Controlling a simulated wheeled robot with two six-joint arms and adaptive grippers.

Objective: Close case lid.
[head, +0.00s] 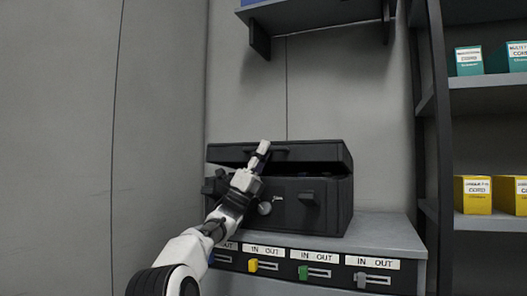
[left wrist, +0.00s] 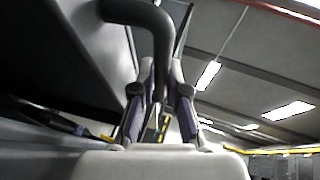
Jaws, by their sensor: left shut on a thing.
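A black case (head: 330,212) stands on the grey counter against the wall. Its lid (head: 325,152) is partly lowered, with a dark gap between lid and body. My left gripper (head: 262,150) is at the lid's front, left of its middle. In the left wrist view its fingers (left wrist: 160,95) are shut on the dark curved lid handle (left wrist: 150,14), and the lid's underside (left wrist: 65,40) shows at the left. The handle also shows in the head view (head: 281,152). Latches (head: 308,198) show on the case front. My right gripper is out of view.
The grey counter (head: 385,237) is clear to the right of the case. Below it is a panel with IN/OUT labels and coloured sliders (head: 303,272). A wall shelf (head: 320,14) hangs above, and a rack with teal and yellow boxes (head: 473,195) stands at the right.

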